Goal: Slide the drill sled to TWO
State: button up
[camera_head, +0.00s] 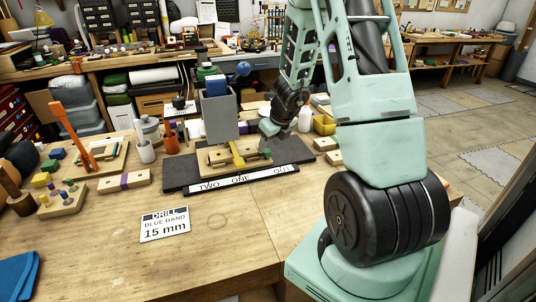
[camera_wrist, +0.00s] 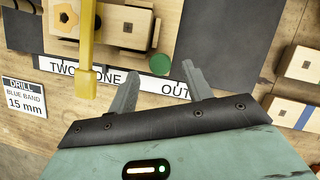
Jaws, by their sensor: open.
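The drill sled (camera_head: 216,158), a pale wooden block with a yellow upright bar (camera_head: 238,154) and a green round end, sits on a dark base (camera_head: 180,180). The base's front strip (camera_head: 243,178) reads TWO, ONE, OUT from left to right. In the head view the yellow bar stands behind ONE; in the wrist view the bar (camera_wrist: 89,50) crosses the strip between TWO and ONE. My gripper (camera_wrist: 160,70) is open and empty, with the green end (camera_wrist: 161,65) showing between its fingertips. Whether it touches the sled I cannot tell.
A grey drill stand (camera_head: 220,118) with a blue top rises behind the sled. A card (camera_head: 165,224) reads DRILL, BLUE BAND, 15 mm. A purple-banded block (camera_head: 124,181) lies left; a blue-banded block (camera_wrist: 291,113) lies right. The front bench is mostly clear.

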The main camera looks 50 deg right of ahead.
aim_at(267, 150)
jog(key=shift+b+x, duration=0.4)
jog(key=shift+x, duration=1.15)
grip_shut()
jog(key=w+a, duration=0.1)
jog(key=a, duration=0.1)
jog(key=w+a, duration=0.1)
jog(key=a, duration=0.1)
jog(key=w+a, duration=0.1)
jog(key=a, duration=0.1)
jog(key=shift+w, duration=0.35)
grip_release()
jog(key=shift+r, duration=0.15)
